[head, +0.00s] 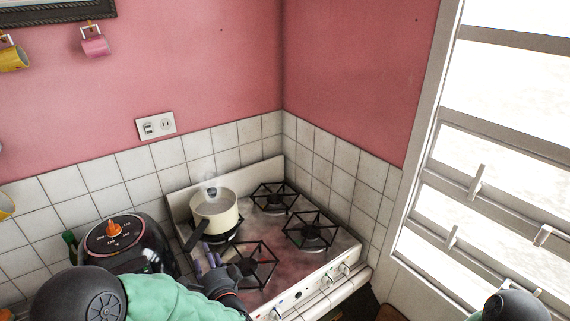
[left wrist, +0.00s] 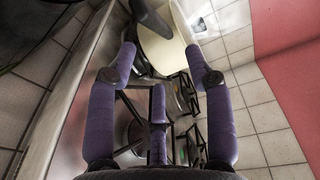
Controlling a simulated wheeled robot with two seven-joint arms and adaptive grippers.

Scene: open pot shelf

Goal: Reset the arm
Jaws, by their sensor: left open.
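My left gripper (head: 204,256) is over the front left part of the stove, just in front of the pot. Its purple fingers are spread apart with nothing between them, as the left wrist view (left wrist: 160,52) also shows. The cream pot (head: 214,222) stands upright on the back left burner, with a dark knob on top and faint steam above it. Its dark handle (head: 196,236) points toward the front, near my fingers. In the left wrist view the pot (left wrist: 165,50) and handle (left wrist: 148,17) lie beyond the fingertips. My right gripper is not in view.
The white gas stove (head: 325,268) has bare black burner grates (head: 311,231) to the right of the pot. A round black appliance (head: 118,238) stands left of the stove. Tiled walls close off the back and right. Mugs (head: 95,46) hang at upper left; a window is at right.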

